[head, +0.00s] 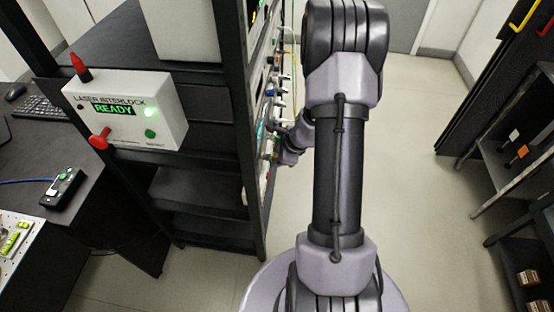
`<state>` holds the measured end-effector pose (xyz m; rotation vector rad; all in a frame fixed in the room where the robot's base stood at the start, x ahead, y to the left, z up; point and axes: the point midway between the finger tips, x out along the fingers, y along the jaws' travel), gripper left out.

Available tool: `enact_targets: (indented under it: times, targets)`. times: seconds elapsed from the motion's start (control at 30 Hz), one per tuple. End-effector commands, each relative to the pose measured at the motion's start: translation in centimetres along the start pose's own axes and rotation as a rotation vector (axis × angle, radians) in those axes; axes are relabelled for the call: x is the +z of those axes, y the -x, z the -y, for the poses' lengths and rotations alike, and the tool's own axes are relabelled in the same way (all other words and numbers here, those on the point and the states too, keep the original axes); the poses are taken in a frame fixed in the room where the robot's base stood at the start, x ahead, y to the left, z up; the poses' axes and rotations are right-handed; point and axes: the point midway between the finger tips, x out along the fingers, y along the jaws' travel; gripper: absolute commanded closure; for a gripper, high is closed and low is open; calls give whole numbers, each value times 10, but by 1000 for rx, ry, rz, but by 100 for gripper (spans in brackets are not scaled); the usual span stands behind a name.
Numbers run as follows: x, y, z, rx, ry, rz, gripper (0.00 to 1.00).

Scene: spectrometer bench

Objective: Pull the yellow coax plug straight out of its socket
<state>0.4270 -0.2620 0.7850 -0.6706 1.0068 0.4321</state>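The equipment rack (236,110) stands left of my arm, and its front panels show only edge-on. Small coloured plugs and cables (270,92) stick out from those panels. I cannot pick out the yellow coax plug or its socket at this angle. A thin yellow-green cable (290,42) hangs higher up along the rack front. The end of my arm reaches the rack front at mid height. My gripper (277,143) is small, partly hidden and close to the panels. I cannot tell whether its fingers touch or hold anything.
A white laser interlock box (127,113) reading READY, with red and green lights and knobs, is fixed on the rack's left side. A dark desk (75,215) with a keyboard (38,108) stands left. Open floor (430,215) lies right, before dark shelves (500,175).

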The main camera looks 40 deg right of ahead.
Motion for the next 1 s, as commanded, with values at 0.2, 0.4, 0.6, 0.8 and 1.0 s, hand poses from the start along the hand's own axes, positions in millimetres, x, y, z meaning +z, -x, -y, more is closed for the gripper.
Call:
enact_targets:
  times: [0.2, 0.4, 0.6, 0.8, 1.0]
  targets:
    - [0, -2, 0, 0, 1, 0, 60]
    - [0, -2, 0, 0, 1, 0, 88]
    - [0, -2, 0, 0, 1, 0, 100]
    - [-4, 0, 1, -1, 1, 0, 100]
    - [-15, 5, 1, -1, 1, -1, 100]
